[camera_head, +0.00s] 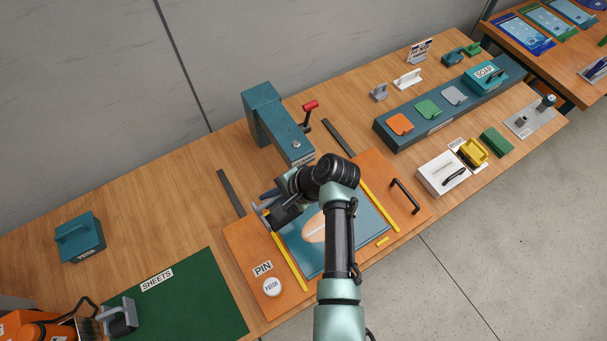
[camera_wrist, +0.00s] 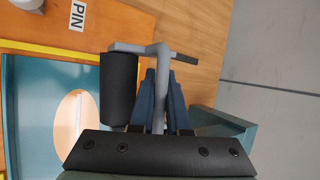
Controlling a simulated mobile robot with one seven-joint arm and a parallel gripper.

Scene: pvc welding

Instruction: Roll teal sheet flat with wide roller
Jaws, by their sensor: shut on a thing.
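The teal sheet (camera_head: 372,222) lies on an orange board (camera_head: 410,205) between yellow strips, with a beige oval opening or patch (camera_head: 314,228) in it. The sheet also shows at the left of the wrist view (camera_wrist: 28,105). My gripper (camera_head: 268,199) is over the back left part of the board. In the wrist view, its blue fingers (camera_wrist: 160,98) are shut on the grey frame of the wide roller (camera_wrist: 118,92), whose black cylinder hangs beside them near the sheet's edge. Whether the cylinder touches the sheet cannot be told. My arm hides part of the sheet.
A teal press (camera_head: 270,118) with a red-knobbed lever stands just behind the board. A black handle (camera_head: 405,196) is on the board's right. A white round patch (camera_head: 272,287) and PIN label are at its front left. A green sheets mat (camera_head: 190,305) lies left.

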